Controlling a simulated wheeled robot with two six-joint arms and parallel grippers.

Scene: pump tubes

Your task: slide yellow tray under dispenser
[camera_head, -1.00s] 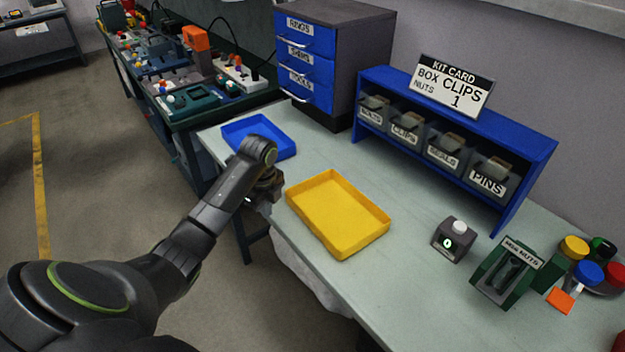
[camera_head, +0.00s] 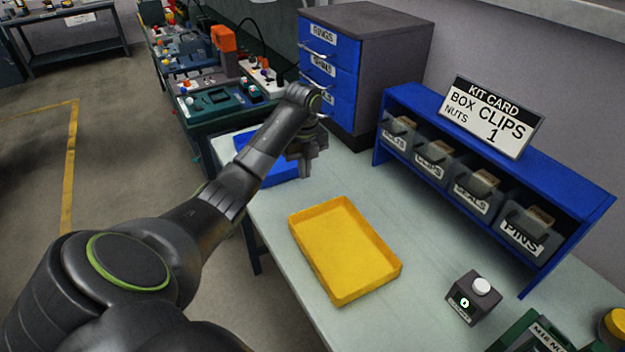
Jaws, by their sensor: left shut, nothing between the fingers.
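The yellow tray (camera_head: 343,252) lies empty on the light table, near its left edge. My left gripper (camera_head: 306,172) is shut and empty, pointing down above the table behind the yellow tray, apart from it. It stands beside the blue tray (camera_head: 270,172), and my arm hides part of that tray. A small dark box with a white knob and a green-lit symbol (camera_head: 473,298) stands to the right of the yellow tray; I cannot tell whether it belongs to the dispenser. My right gripper is out of view.
A blue rack of labelled bins (camera_head: 450,190) stands along the back, with a kit card (camera_head: 492,118) on top. A drawer cabinet (camera_head: 390,60) stands at the far end. A green holder (camera_head: 530,335) is at the lower right. The table between tray and rack is clear.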

